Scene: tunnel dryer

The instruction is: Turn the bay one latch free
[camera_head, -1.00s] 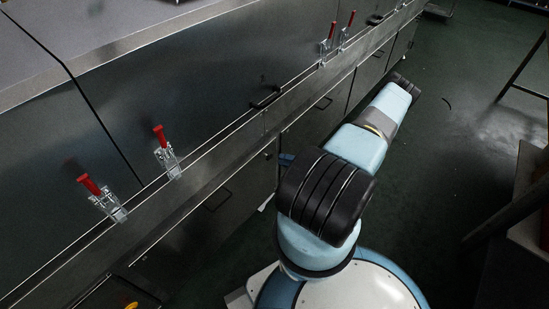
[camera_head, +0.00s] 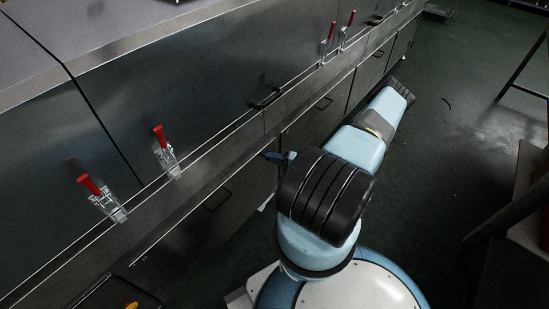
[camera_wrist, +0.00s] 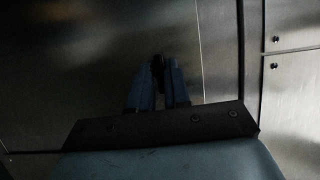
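Toggle latches with red grips sit along the steel ledge in the head view. Two are at the near left, one (camera_head: 103,196) and another (camera_head: 167,154); two more, one (camera_head: 327,46) and another (camera_head: 346,34), are farther along. All four grips stick up, tilted somewhat. No label shows which is the bay one latch. My gripper (camera_head: 272,156) shows partly beyond my arm, beside the front panel below the ledge, apart from every latch. In the wrist view my gripper's fingers (camera_wrist: 160,64) look closed together with nothing between them. No latch shows there.
A black handle (camera_head: 266,98) sits on the upper steel panel (camera_head: 185,85), between the latch pairs. Lower drawers with handles (camera_head: 217,201) line the front. Dark floor (camera_head: 450,150) is open at the right, with a table frame (camera_head: 520,72) beyond.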

